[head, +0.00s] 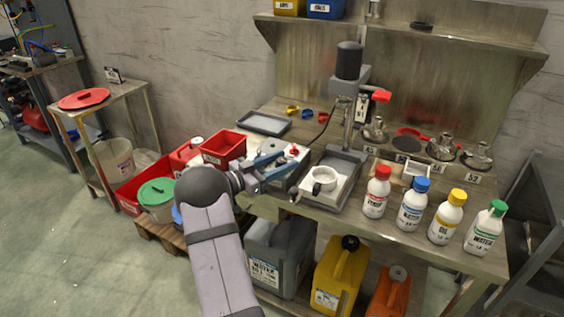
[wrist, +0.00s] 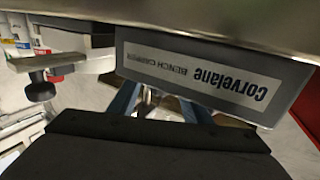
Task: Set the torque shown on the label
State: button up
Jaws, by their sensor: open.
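My gripper (head: 284,166) has blue fingers and is at the left end of the bench, over or beside a pale box (head: 303,153) with a red knob (head: 294,149). I cannot tell whether it touches the box. In the wrist view the blue fingers of my gripper (wrist: 160,103) are apart with nothing seen between them. A grey panel (wrist: 215,75) reading "Corvelane BENCH CAPPER" appears upside down close above them. The capper (head: 349,62) stands on a column with a red lever (head: 381,96). No torque value is readable on any label.
Right of my gripper, a white ring-shaped part (head: 324,180) sits on a tray. Red (head: 376,192), blue (head: 414,204), yellow (head: 447,217) and green (head: 487,228) capped bottles line the front. A red bin (head: 223,149) is behind left. A dark knob (wrist: 40,88) juts at left.

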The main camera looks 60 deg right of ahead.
aim_at(284, 158)
jog(key=shift+b+v, duration=0.55)
jog(key=shift+v, duration=3.05)
jog(key=shift+d, duration=0.1)
jog(key=s+d+r+n+t+h, duration=0.2)
jog(key=d+t, duration=0.1)
jog(key=shift+s+t+b, duration=0.1)
jog(key=shift+t+b, duration=0.2)
jog(key=shift+b, duration=0.1)
jog(key=n+t, duration=0.1)
jog(key=t, duration=0.1)
jog(key=shift+s+d+f+n+t+h, duration=0.1)
jog(key=shift+s+n+t+h, duration=0.2)
jog(key=shift+s+n, duration=0.1)
jog(key=shift+s+a+f+n+t+y, duration=0.1)
jog(key=shift+f+n+t+y, duration=0.1)
jog(key=shift+f+n+t, duration=0.35)
jog(key=shift+s+a+f+n+t+y, duration=0.1)
jog(key=shift+f+n+t+y, duration=0.1)
jog(key=shift+n+t, duration=0.5)
jog(key=shift+w+d+p, duration=0.1)
jog(key=shift+d+p, duration=0.1)
jog(key=shift+d, duration=1.65)
jog(key=shift+w+d+p, duration=0.15)
jog(key=shift+d, duration=1.7)
jog(key=shift+m, duration=0.25)
jog(key=c, duration=1)
